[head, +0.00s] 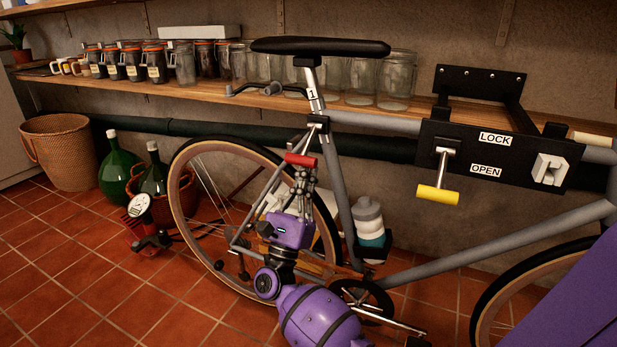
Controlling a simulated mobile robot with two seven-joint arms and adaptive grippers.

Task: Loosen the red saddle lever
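The red saddle lever (301,160) hangs by a silver stem from the clamp (318,123) below the seat post, pointing down and a little left. The black saddle (320,47) sits on the silver post, which bears a label "1". My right gripper (303,174), on a purple arm coming up from the bottom, has its fingers pointing up just under the red handle. The fingertips are at or very near the handle; I cannot tell whether they touch it or how wide they are apart. My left gripper is not in view.
A black panel (440,155) marked LOCK and OPEN, with a yellow-handled lever (438,195), is right of the post. A wooden shelf (215,93) with jars runs behind. The rear wheel (180,200) is beside my gripper. Green demijohns (118,172) and a basket (60,152) stand left.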

